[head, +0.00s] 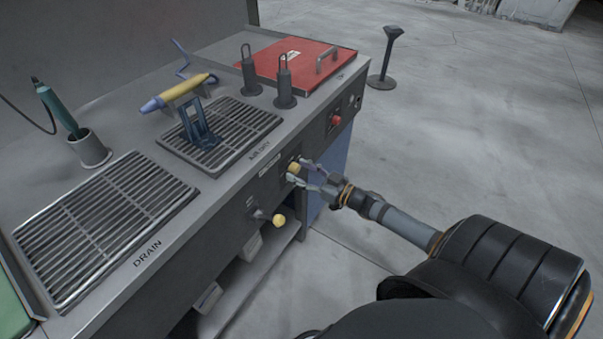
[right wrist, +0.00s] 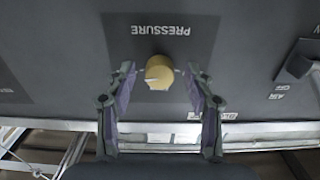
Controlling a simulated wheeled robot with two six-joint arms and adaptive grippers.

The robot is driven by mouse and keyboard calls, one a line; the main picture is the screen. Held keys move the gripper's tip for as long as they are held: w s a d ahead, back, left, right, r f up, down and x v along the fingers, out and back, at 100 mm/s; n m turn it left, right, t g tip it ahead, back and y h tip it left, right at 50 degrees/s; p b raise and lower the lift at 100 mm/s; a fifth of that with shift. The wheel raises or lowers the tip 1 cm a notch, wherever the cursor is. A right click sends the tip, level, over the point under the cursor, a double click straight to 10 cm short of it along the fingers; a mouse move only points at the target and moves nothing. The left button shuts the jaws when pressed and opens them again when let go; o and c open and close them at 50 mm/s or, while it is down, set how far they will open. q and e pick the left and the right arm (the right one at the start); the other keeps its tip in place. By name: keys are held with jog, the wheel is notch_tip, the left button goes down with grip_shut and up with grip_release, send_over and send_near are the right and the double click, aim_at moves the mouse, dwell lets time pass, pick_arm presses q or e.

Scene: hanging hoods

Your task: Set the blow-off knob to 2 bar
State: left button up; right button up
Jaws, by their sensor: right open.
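The blow-off knob is a small yellow round knob (head: 294,168) on the bench's front panel, below the "AIR DRY" label. In the right wrist view the knob (right wrist: 159,73) sits under the word "PRESSURE", which appears upside down, and has a pale pointer mark on its face. My right gripper (head: 300,172) is open at the panel, and its fingers (right wrist: 160,84) stand on either side of the knob with gaps to both. The dial's scale marks are too small to read. My left gripper is not in view.
A yellow-ball lever (head: 278,220) sticks out of the panel left of the knob. A red button (head: 336,120) is farther right on the panel. On top are a drain grate (head: 95,225), a yellow-and-blue tool (head: 180,92) and a red lid (head: 290,62). Open floor lies to the right.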

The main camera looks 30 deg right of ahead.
grip_shut()
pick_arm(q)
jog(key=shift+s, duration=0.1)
